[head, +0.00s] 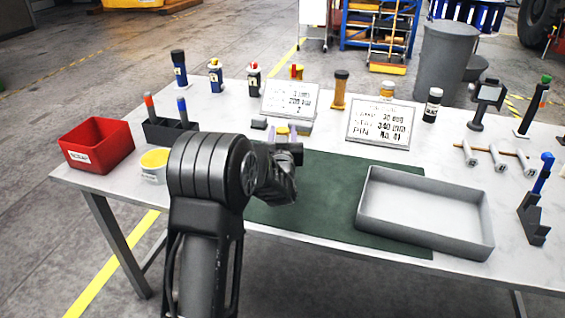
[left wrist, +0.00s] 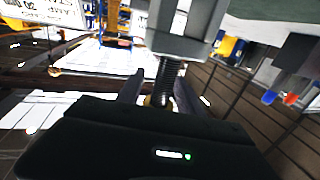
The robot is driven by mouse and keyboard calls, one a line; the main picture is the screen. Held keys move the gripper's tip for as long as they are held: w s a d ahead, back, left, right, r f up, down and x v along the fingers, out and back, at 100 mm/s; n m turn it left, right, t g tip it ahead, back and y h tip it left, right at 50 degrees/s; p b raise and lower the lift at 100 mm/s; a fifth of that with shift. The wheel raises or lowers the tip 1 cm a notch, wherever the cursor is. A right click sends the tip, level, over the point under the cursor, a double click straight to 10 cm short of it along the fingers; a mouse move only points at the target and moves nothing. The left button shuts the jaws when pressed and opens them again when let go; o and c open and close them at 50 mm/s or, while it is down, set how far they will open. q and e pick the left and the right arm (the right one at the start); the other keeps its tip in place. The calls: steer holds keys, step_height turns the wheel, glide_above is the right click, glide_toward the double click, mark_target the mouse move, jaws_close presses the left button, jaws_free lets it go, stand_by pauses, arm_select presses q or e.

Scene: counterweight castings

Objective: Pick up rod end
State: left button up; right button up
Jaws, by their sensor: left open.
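In the left wrist view, a grey metal piece with a black threaded shank (left wrist: 168,72), seemingly the rod end, lies in front of my left gripper (left wrist: 158,92). The shank runs between the two open fingers, with a small brass-coloured bit near its lower end. I cannot tell whether either finger touches it. In the head view, my left gripper (head: 282,134) is over the back of the green mat (head: 310,190), just in front of the left placard. My arm and wrist hide most of the rod end there. My right gripper is not in view.
A grey tray (head: 425,245) sits on the mat's right side. A red bin (head: 97,146), a yellow-topped tub (head: 154,165) and a black pen holder (head: 170,131) stand at left. Two placards (head: 290,102) (head: 384,122) and several bottles stand behind. Small rods on a rack (head: 500,158) stand at right.

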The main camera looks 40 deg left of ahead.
arm_select(q)
steer(key=shift+c, duration=0.5)
jaws_close()
steer(key=shift+r, duration=0.15)
stand_by(0.9)
